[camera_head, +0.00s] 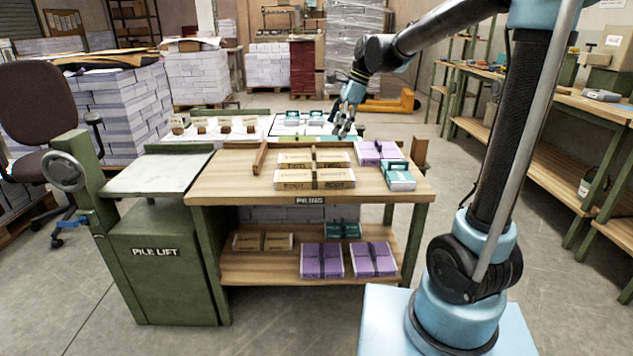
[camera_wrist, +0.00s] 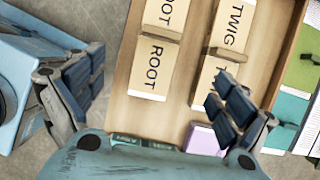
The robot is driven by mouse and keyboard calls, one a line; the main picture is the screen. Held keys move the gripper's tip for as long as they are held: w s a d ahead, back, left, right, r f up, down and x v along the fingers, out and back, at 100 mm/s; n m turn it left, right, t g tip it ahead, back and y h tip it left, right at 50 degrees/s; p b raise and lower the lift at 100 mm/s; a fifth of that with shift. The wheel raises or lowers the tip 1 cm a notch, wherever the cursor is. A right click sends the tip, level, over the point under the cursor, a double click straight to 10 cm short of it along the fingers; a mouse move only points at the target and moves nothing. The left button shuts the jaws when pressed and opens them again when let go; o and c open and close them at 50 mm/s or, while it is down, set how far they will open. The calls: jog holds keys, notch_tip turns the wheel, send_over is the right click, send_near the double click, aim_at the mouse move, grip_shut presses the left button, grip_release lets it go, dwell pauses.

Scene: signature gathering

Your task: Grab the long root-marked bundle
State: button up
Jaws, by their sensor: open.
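The long root-marked bundle (camera_head: 292,180) is a tan block with a dark band around its middle, lying flat along the front of the wooden bench top. In the wrist view the ROOT-marked bundle (camera_wrist: 150,75) runs up out of the top edge, with its near end in sight. A similar twig-marked bundle (camera_head: 297,160) lies behind it and shows in the wrist view (camera_wrist: 222,62) to the right. My gripper (camera_head: 345,126) is open and empty above the back right of the bench. In the wrist view its fingers (camera_wrist: 155,80) are spread wide, apart from the bundle.
Purple bundles (camera_head: 369,153) and teal ones (camera_head: 399,181) lie at the bench's right end. A wooden bar (camera_head: 260,158) lies at the left. The lower shelf (camera_head: 290,268) holds purple, tan and teal bundles. The green pile lift (camera_head: 160,270) stands left of the bench (camera_head: 225,175).

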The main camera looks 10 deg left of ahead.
aim_at(315, 170)
jog(key=x, duration=1.1)
jog(key=a+x, duration=0.1)
jog(key=x, duration=0.5)
jog(key=shift+a+f, duration=0.1)
jog(key=c, duration=1.4)
